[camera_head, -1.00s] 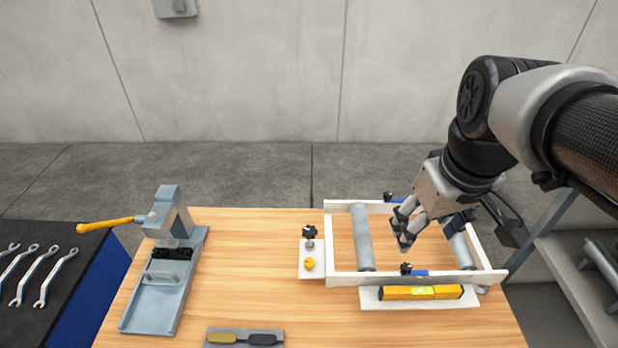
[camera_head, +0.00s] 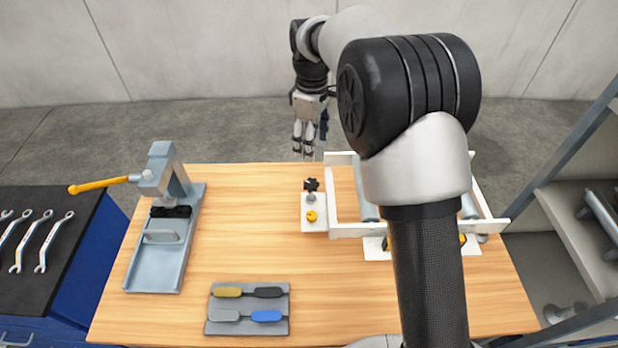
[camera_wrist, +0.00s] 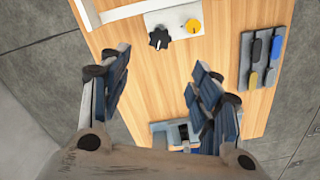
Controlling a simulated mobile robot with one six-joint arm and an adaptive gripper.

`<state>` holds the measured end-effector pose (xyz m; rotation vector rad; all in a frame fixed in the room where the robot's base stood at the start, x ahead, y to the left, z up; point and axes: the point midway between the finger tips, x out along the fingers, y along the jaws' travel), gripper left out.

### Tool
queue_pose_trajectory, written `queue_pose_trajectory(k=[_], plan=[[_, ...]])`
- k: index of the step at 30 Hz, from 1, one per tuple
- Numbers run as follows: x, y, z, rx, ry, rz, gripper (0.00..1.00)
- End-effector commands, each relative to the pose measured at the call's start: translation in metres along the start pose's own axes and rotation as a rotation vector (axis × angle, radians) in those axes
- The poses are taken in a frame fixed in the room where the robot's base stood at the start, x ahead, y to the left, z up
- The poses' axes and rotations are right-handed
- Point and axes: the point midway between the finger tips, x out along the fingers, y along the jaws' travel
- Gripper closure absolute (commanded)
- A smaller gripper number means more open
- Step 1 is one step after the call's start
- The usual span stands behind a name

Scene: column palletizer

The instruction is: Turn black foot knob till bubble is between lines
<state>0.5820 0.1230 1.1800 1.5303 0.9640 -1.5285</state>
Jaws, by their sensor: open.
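A black knob (camera_head: 311,185) stands on a small white plate (camera_head: 320,224) beside the left end of the white frame, with a yellow knob (camera_head: 311,216) in front of it. The black knob (camera_wrist: 159,39) and yellow knob (camera_wrist: 193,26) also show in the wrist view, beyond my fingertips. My gripper (camera_head: 304,152) is open and empty, pointing down near the table's back edge, behind the black knob. In the wrist view my gripper (camera_wrist: 165,75) has its fingers spread wide. The yellow level with the bubble is mostly hidden behind my arm.
The white frame (camera_head: 343,230) with grey rollers is partly covered by my arm. A grey lever press (camera_head: 165,240) with a yellow handle stands at left. A grey tray (camera_head: 248,329) holds several coloured tools. The wooden table (camera_head: 245,235) between them is clear.

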Motion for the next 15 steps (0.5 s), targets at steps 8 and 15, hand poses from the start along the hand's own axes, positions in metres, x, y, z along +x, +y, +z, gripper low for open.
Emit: queue_pose_trajectory(k=[8, 15], plan=[[0.066, -0.001, 0.001, 0.001, -0.003, -0.004, 0.43], [0.114, -0.001, 0.001, 0.002, -0.002, -0.003, 0.43]])
